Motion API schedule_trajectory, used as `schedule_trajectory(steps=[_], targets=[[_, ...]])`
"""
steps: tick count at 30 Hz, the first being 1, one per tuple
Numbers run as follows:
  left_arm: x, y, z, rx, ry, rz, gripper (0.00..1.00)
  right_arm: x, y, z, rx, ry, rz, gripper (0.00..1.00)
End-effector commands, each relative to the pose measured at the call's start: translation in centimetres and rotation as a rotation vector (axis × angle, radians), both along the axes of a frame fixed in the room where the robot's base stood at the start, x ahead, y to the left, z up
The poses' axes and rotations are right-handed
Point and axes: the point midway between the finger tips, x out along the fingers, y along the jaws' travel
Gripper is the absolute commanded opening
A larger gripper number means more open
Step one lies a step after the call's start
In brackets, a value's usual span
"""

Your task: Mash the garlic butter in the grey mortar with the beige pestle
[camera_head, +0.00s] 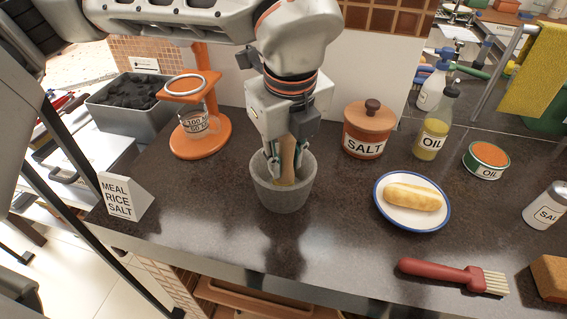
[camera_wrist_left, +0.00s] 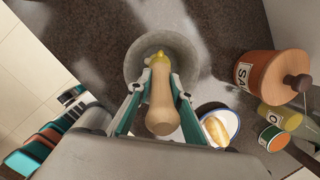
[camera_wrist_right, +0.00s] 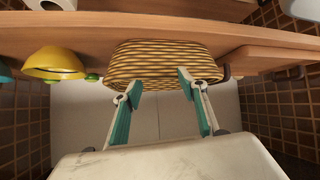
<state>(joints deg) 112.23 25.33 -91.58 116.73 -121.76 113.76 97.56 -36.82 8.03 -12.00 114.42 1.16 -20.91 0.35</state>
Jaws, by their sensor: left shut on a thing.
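The grey mortar (camera_head: 284,197) stands on the dark counter, and its rim shows in the left wrist view (camera_wrist_left: 137,62). My left gripper (camera_head: 281,156) points down over it, shut on the beige pestle (camera_wrist_left: 162,106), whose lower end is inside the mortar. Some yellow garlic butter (camera_wrist_left: 158,57) shows in the bowl at the pestle's far end; most of the bowl's inside is hidden. My right gripper (camera_wrist_right: 155,88) is open and empty, in front of a woven basket (camera_wrist_right: 165,63) on a shelf; it is out of the head view.
A salt jar (camera_head: 368,131) and a plate (camera_head: 378,201) with a bread roll stand right of the mortar. An orange stand (camera_head: 207,139) and a label sign (camera_head: 125,197) are on the left. A red brush (camera_head: 440,274) lies front right. The counter before the mortar is clear.

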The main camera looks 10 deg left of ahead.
Motion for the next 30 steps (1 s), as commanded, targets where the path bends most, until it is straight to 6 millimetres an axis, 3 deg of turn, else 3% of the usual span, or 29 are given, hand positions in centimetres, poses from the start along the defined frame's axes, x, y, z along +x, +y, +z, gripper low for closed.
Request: schedule_trajectory(steps=[7, 17, 30], targets=[[0.0, 0.0, 0.3, 0.001, -0.001, 0.0, 0.0, -0.1, 0.0, -0.1, -0.001, 0.006, 0.0, 0.4], [0.0, 0.0, 2.5, 0.0, -0.002, 0.001, 0.0, -0.2, -0.1, 0.3, -0.013, 0.016, 0.002, 0.4], [0.0, 0.0, 2.2, 0.001, 0.001, 0.0, 0.0, -0.4, -0.1, 0.1, -0.009, 0.015, 0.001, 0.4]])
